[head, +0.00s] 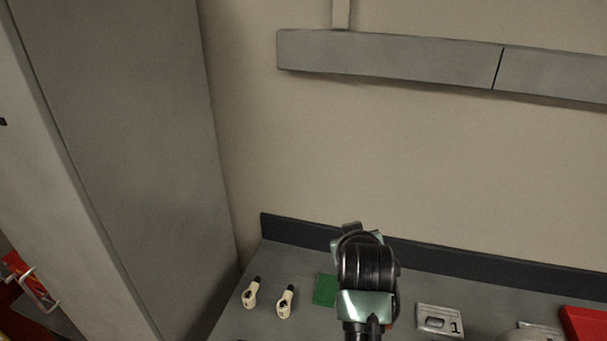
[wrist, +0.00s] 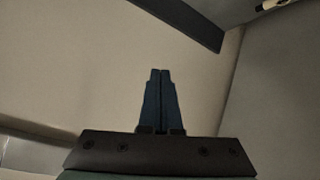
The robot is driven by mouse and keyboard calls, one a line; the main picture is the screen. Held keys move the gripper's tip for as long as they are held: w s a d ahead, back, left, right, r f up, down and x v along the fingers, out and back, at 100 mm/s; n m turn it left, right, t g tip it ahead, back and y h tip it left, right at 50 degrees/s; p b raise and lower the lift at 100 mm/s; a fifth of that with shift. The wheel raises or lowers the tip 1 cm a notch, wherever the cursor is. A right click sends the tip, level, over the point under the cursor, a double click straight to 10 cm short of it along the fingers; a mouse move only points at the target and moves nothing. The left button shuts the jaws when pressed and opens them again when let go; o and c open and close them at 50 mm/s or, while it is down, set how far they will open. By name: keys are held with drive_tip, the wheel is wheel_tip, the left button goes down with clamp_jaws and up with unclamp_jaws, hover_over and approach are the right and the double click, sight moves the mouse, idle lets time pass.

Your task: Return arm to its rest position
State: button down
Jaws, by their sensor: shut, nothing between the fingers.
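My arm (head: 366,270) shows in the head view, raised above the grey bench at the lower middle. My gripper (wrist: 160,72) shows in the wrist view with its two dark fingers together and nothing between them. It points at the bare beige wall. The fingertips are not clearly visible in the head view.
On the bench (head: 228,322) lie two cream pieces with black tips (head: 251,294) (head: 285,301), a green block (head: 325,290), a grey metal plate (head: 439,320) and a red object (head: 585,323). A tall grey cabinet (head: 130,140) stands left. A grey wall duct (head: 390,58) runs above.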

drive_tip(key=s+a+r+t+b, duration=0.2)
drive_tip(key=s+a+r+t, duration=0.15)
drive_tip(key=r, duration=0.55)
drive_tip(key=s+a+r+m+t+y+b, duration=0.1)
drive_tip(key=s+a+r+t+b, duration=0.2)
drive_tip(key=r, duration=0.7)
drive_tip(key=s+a+r+t+b, duration=0.2)
drive_tip(key=s+r+t, duration=0.25)
drive_tip(key=r, duration=0.45)
drive_tip(key=s+a+r+m+t+b, duration=0.1)
drive_tip(key=s+r+t+b, duration=0.1)
drive_tip(key=s+r+t, duration=0.3)
drive_tip(key=s+r, duration=0.3)
drive_tip(key=s, duration=0.4)
drive_tip(key=shift+t, duration=0.3)
